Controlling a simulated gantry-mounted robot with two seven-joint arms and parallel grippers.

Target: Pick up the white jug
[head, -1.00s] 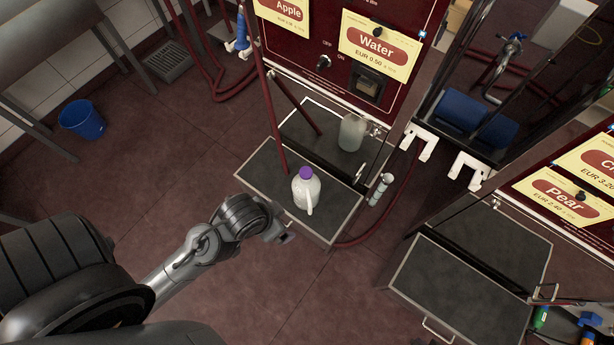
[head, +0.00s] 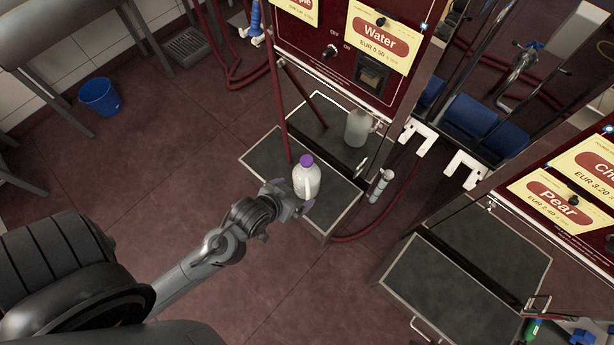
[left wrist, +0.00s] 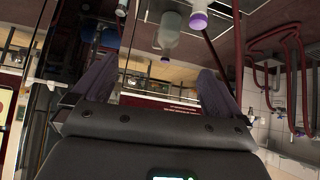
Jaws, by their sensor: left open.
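The white jug (head: 306,182), with a purple cap, stands upright on the grey front shelf of the Water machine. My left gripper (head: 290,198) is open at the near side of the jug, with its fingers close to the jug's lower body; I cannot tell whether they touch it. In the left wrist view, which looks upside down, the two fingers (left wrist: 155,78) are spread with nothing between them. The jug's purple cap (left wrist: 198,20) shows at the top edge there, its body mostly cut off. My right gripper is not in view.
A red hose hangs beside the jug's left. A grey nozzle (head: 381,186) is to the right. The Pear machine's shelf (head: 450,290) lies lower right. A blue bucket (head: 99,96) is on the floor.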

